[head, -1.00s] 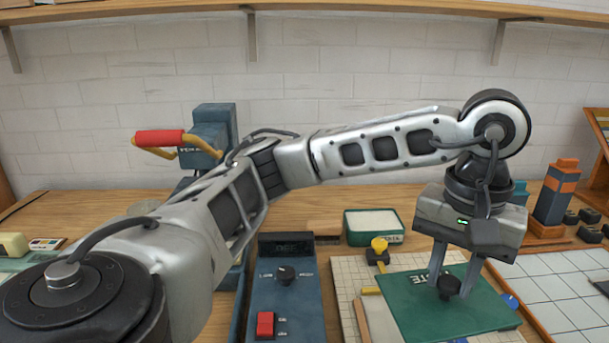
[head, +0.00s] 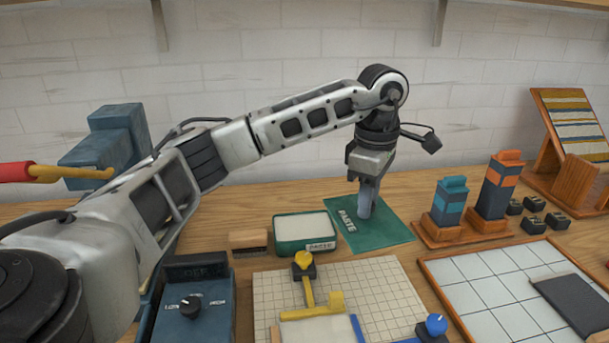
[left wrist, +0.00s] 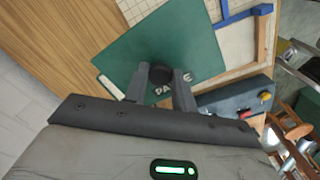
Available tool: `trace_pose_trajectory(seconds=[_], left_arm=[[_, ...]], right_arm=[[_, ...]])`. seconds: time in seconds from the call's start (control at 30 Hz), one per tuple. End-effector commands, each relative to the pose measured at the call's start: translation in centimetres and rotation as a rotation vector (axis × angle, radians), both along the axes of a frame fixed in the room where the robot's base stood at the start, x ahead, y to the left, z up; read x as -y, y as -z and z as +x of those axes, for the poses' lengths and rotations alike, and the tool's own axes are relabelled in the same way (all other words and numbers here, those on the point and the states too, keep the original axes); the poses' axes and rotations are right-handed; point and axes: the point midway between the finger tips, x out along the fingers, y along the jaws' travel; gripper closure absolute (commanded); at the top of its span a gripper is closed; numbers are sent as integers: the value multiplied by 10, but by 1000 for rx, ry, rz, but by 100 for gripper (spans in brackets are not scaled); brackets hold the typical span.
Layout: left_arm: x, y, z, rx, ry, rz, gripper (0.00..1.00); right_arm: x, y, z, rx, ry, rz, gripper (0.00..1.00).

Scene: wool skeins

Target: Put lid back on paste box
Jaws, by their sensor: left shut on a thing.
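The paste box (head: 284,247) is a low green box, open at the top, with pale paste (head: 300,226) inside. It stands on the table left of my left gripper (head: 366,212). The lid (head: 388,236) is a flat green plate marked PASTE. My left gripper is shut on the lid's black knob, which shows between the fingers in the left wrist view (left wrist: 160,75). My right gripper is not in view.
A gridded board (head: 385,290) with a yellow-knobbed clamp (head: 304,272) lies in front. A wooden block (head: 248,242) sits left of the box, near a blue control unit (head: 205,325). Blue and orange towers (head: 497,190) and a tiled board (head: 480,290) stand right.

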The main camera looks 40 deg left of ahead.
Motion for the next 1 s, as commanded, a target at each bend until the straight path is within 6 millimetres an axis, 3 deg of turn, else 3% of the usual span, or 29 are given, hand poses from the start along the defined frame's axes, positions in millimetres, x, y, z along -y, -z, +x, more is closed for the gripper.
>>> trace_pose_trajectory(seconds=[0.2, 0.4, 0.5, 0.7, 1.0], left_arm=[[-71, 16, 31, -4, -823, 1, 100], [-136, 40, 37, -2, -1492, 4, 100], [-159, 49, 35, -2, -1730, 3, 100], [-182, 60, 31, 1, -1964, 1, 100], [-183, 74, 31, 1, -1986, 0, 100]], right_arm=[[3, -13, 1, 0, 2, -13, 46], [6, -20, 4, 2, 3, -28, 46], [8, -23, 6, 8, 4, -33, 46], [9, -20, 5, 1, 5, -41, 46], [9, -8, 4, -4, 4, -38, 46]])
